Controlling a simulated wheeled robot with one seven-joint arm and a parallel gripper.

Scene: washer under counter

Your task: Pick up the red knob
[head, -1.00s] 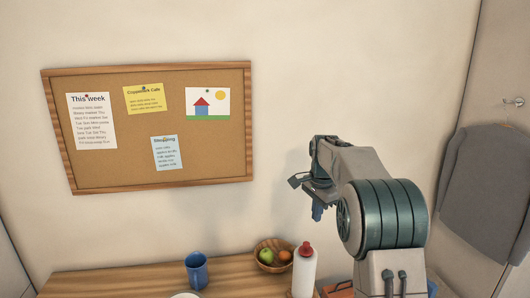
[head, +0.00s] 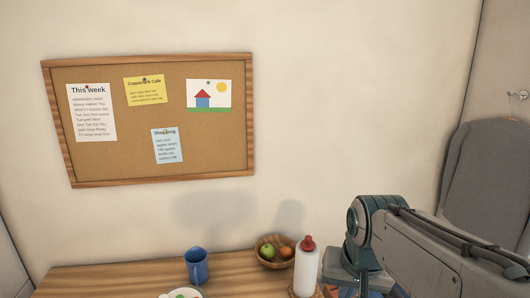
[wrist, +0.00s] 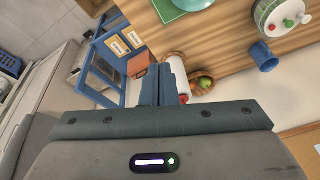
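A small red round piece (wrist: 271,27) shows beside green ones on a white round dish (wrist: 262,16) in the wrist view; I cannot tell whether it is the red knob. The dish's edge shows at the bottom of the head view (head: 170,295), with no red visible on it.
A fruit bowl (head: 273,263) stands beside the bottle, and a blue mug (head: 196,267) to its left on the wooden counter (head: 110,280). A teal dish (wrist: 192,4), a brown box (wrist: 142,64) and a blue frame (wrist: 108,55) show in the wrist view. A corkboard (head: 210,140) hangs behind.

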